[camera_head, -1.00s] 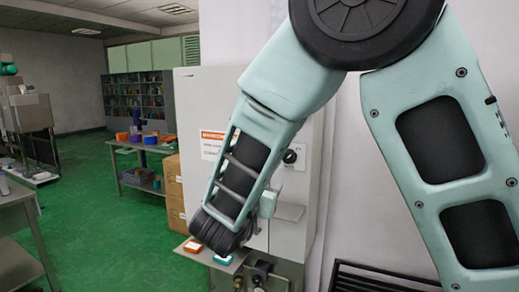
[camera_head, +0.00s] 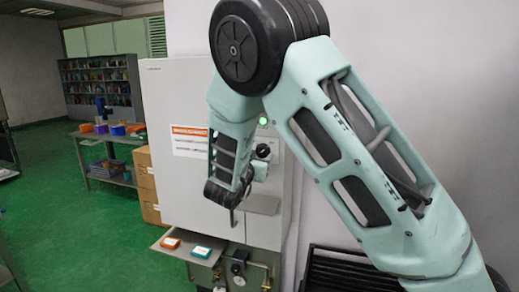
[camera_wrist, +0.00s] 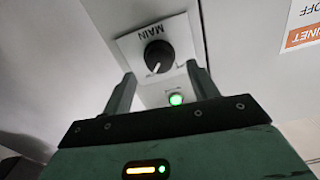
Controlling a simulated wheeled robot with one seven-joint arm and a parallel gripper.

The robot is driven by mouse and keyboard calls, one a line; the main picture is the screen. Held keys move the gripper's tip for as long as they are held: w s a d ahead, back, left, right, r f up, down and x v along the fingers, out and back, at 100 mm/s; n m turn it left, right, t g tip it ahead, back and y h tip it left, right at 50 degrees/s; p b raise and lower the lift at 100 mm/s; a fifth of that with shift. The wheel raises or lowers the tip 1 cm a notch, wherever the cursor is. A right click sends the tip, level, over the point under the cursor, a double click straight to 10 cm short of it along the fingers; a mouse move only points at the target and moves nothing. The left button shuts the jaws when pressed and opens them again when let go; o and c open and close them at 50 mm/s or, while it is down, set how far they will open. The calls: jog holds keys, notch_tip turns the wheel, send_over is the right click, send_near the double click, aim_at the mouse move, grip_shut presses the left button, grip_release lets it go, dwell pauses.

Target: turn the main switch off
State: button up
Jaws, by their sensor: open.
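The main switch (camera_wrist: 158,56) is a round black knob with a white pointer mark, on a white plate lettered MAIN. The wrist view shows it upside down, with the mark toward the picture's bottom. It also shows in the head view (camera_head: 263,151) on the cabinet front, just right of my forearm. My gripper (camera_wrist: 161,71) is open and empty, one finger to each side below the knob in the wrist view. The knob appears beyond the fingertips, not held. A green lamp (camera_wrist: 176,99) is lit near it; the head view shows it above the knob (camera_head: 263,122).
The white cabinet (camera_head: 180,95) carries an orange-headed sign (camera_head: 189,141). A small shelf (camera_head: 262,205) juts out below the knob. A lower tray (camera_head: 176,249) holds an orange and a teal item. Cardboard boxes (camera_head: 147,185) stand to the left. Green floor lies open at left.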

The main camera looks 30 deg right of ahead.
aim_at(261, 152)
jog(key=shift+p+x, duration=0.35)
jog(key=shift+x, duration=1.3)
jog(key=c, duration=1)
